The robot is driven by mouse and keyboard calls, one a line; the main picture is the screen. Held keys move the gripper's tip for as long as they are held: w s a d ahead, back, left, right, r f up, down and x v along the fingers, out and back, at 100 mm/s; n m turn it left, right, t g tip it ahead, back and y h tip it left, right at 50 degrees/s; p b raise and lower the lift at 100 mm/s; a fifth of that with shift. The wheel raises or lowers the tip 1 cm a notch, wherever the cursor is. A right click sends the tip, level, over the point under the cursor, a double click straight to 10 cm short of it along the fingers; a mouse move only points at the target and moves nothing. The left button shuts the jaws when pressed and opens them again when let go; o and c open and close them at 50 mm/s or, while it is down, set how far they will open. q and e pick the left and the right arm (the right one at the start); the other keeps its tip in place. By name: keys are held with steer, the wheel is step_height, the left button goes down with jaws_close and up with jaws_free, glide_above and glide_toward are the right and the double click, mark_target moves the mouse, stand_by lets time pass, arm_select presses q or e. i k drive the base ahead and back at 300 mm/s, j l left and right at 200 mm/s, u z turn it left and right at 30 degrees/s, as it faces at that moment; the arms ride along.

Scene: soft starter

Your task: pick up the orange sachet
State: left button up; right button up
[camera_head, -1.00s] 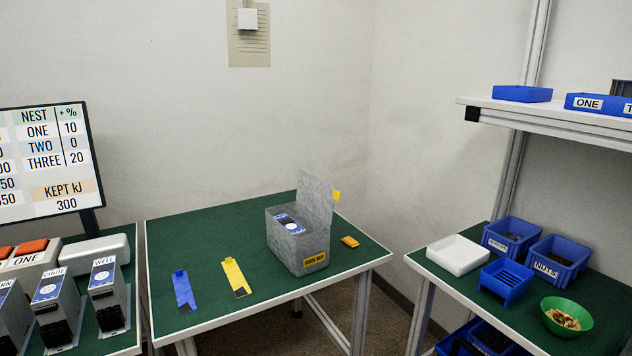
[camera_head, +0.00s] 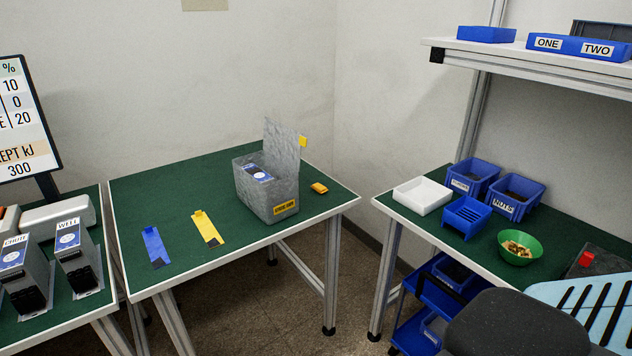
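The orange sachet (camera_head: 319,188) is a small orange packet. It lies flat on the green-topped table (camera_head: 170,196), just right of the grey box and near the table's right edge. The grey box (camera_head: 267,203) stands upright with its lid raised and a blue-and-white packet inside. Neither of my grippers is in view.
A blue strip (camera_head: 156,247) and a yellow strip (camera_head: 207,229) lie on the table's left part. A second table at right holds a white tray (camera_head: 423,196), blue bins (camera_head: 515,197) and a green bowl (camera_head: 520,246). A dark chair (camera_head: 518,325) stands at the lower right.

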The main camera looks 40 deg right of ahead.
mark_target(317, 187)
steer(key=z, duration=1.65)
steer(key=i+l, duration=0.25)
steer(key=l, duration=0.15)
steer(key=i+l, duration=0.2)
steer(key=l, duration=0.2)
steer(key=i+l, duration=0.25)
steer(key=l, duration=0.15)
